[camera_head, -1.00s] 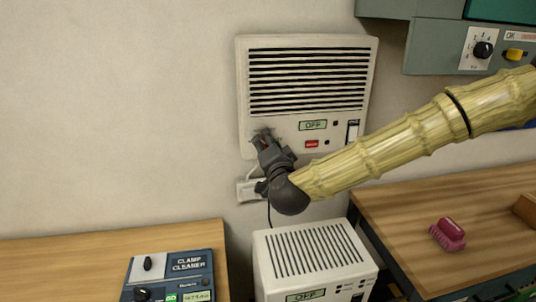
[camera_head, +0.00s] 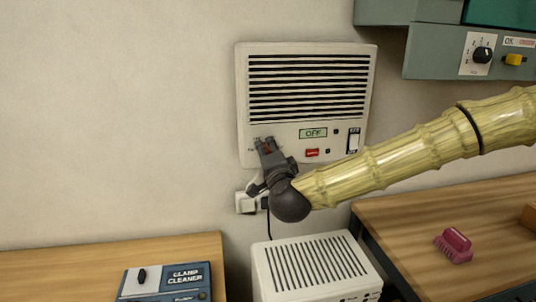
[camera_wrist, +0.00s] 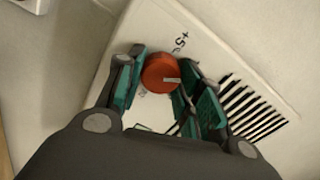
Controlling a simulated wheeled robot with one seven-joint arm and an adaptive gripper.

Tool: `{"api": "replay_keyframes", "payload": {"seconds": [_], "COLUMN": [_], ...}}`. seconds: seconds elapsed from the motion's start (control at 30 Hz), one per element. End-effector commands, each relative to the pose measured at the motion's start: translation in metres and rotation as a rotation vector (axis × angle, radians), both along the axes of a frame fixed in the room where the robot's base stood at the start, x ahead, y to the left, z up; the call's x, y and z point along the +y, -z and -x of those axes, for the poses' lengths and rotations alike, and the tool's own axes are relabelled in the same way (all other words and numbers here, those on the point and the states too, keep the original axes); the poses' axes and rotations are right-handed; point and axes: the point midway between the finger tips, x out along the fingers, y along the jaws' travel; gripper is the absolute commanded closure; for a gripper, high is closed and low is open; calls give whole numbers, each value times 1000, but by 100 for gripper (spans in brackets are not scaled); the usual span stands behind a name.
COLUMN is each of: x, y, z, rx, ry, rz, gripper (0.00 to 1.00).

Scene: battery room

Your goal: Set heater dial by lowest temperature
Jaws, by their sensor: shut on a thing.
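The heater (camera_head: 302,129) is a white wall panel with dark slats and a small display (camera_head: 313,133) reading OFF. A red button and a black-and-white rocker switch sit on its lower right. My gripper (camera_head: 266,144) is at the panel's lower left corner. In the wrist view my gripper (camera_wrist: 165,66) is shut on a round red dial (camera_wrist: 158,76), one teal-padded finger on each side. The dial's white pointer line points right in that view. A "+5" mark shows above it; other scale marks are mostly hidden by the fingers.
A white slatted box (camera_head: 312,266) stands below the heater. A clamp cleaner (camera_head: 166,281) lies on the left table; a pink brush (camera_head: 454,245) is on the right one. A grey-green control panel (camera_head: 420,50) hangs upper right.

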Motion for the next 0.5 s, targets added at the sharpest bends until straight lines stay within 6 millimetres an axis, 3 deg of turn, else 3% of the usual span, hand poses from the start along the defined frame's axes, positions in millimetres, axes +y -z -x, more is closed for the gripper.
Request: {"api": "replay_keyframes", "payload": {"seconds": [0.1,0.13,0.23,0.5], "x": [-1,-1,-1,0], "y": [1,1,1,0], "z": [0,0,0,0], "rx": [1,1,1,0], "ry": [2,2,1,0], "rz": [0,0,0,1], "gripper": [88,60,42,42]}}
